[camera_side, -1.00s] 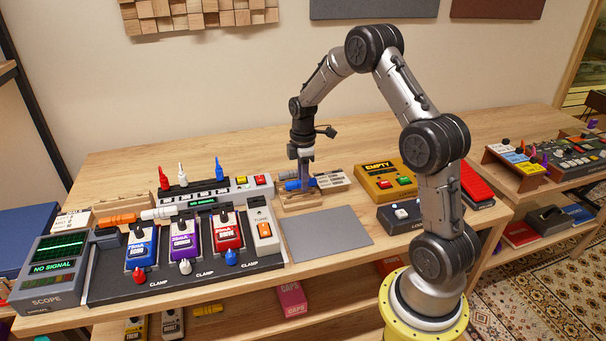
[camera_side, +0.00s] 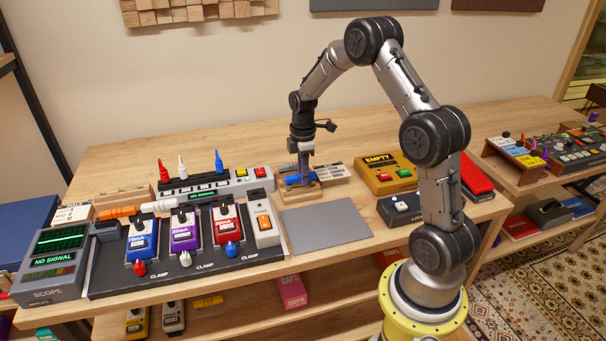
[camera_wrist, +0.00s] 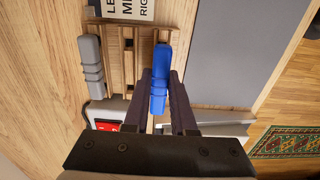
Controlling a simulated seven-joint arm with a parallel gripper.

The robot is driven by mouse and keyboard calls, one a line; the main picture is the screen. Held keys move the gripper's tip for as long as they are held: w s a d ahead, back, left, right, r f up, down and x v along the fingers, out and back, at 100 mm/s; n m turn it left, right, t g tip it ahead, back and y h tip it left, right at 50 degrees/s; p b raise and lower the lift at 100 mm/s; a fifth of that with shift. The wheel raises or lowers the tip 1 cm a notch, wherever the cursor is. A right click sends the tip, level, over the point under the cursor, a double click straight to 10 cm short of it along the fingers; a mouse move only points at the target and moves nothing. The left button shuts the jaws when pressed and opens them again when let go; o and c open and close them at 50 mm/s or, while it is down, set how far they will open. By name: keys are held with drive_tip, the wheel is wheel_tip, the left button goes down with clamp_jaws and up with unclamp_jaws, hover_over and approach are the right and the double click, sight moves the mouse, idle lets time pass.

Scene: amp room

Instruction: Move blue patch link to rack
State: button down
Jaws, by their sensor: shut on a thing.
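The blue patch link (camera_wrist: 159,80) is a short blue cylinder between the two fingers of my gripper (camera_wrist: 163,95) in the wrist view. In the side view my gripper (camera_side: 303,176) points down over the wooden rack (camera_side: 298,195), with the blue link (camera_side: 293,180) low at the rack. The slotted rack (camera_wrist: 128,55) lies beside and under the link in the wrist view. My gripper is shut on the link. I cannot tell whether the link touches the rack's slots.
A grey link (camera_wrist: 91,65) lies at the rack's left in the wrist view. A grey mat (camera_side: 325,228) lies in front of the rack. The pedalboard (camera_side: 185,255) is at left, and a yellow box (camera_side: 387,175) marked EMPTY is at right.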

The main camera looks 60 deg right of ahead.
drive_tip(key=shift+f, duration=1.15)
idle(1.6)
drive_tip(key=c, duration=0.7)
unclamp_jaws()
drive_tip(key=shift+s+a+f, duration=0.1)
drive_tip(key=shift+s, duration=0.05)
drive_tip(key=shift+o, duration=0.2)
drive_tip(key=shift+s+a+f, duration=0.1)
drive_tip(key=shift+a, duration=0.1)
drive_tip(key=shift+c, duration=0.9)
drive_tip(key=shift+o, duration=1.3)
drive_tip(key=shift+d+r, duration=0.2)
drive_tip(key=shift+w+d+r, duration=0.1)
drive_tip(key=shift+w+r, duration=0.15)
drive_tip(key=shift+r, duration=3.4)
